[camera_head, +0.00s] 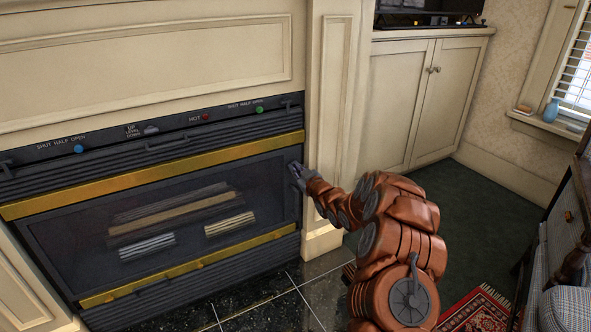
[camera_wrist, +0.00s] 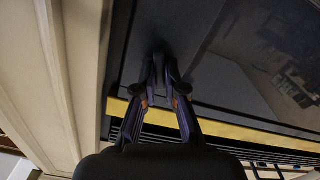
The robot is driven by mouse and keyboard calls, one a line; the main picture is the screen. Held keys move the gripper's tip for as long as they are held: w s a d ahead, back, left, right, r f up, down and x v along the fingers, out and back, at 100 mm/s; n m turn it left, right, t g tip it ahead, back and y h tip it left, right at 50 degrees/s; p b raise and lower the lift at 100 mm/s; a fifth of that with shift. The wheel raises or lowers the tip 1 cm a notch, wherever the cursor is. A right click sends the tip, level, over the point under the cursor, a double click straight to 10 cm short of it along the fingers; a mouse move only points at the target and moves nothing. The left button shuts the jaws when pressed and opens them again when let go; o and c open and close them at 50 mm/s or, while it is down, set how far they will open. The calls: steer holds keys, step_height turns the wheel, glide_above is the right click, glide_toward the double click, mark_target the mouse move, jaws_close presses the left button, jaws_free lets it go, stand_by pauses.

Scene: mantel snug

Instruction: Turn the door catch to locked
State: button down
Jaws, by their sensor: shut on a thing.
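The door catch (camera_wrist: 159,57) is a small dark piece near the right edge of the fireplace door (camera_head: 130,212). The door is dark glass in a black frame, with brass strips above and below. My gripper (camera_head: 296,171) is at that edge, and in the wrist view my gripper (camera_wrist: 160,82) has its two fingers drawn together on the catch. The fingers hide most of the catch, so I cannot tell which way it is turned. The door looks shut.
A control strip with a blue knob (camera_head: 78,149), a red light (camera_head: 206,117) and a green knob (camera_head: 259,107) runs above the door. A cream pilaster (camera_head: 335,100) stands close to the right of my gripper. Dark carpet (camera_head: 465,215) lies open farther right.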

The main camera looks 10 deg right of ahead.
steer(key=n+p, duration=0.1)
steer(key=n, duration=0.1)
steer(key=shift+a+n, duration=0.1)
steer(key=shift+n, duration=0.3)
steer(key=n, duration=0.3)
steer(key=shift+f+n+p, duration=0.25)
steer(key=shift+n+p, duration=0.05)
steer(key=shift+p, duration=0.05)
steer(key=n+b, duration=0.1)
steer(key=n, duration=0.2)
steer(key=shift+f+n, duration=0.1)
steer(key=shift+n, duration=0.2)
steer(key=shift+a+n+b, duration=0.1)
steer(key=shift+n+b, duration=1.05)
steer(key=shift+n, duration=0.55)
steer(key=c, duration=1.2)
jaws_free()
steer(key=shift+c, duration=0.2)
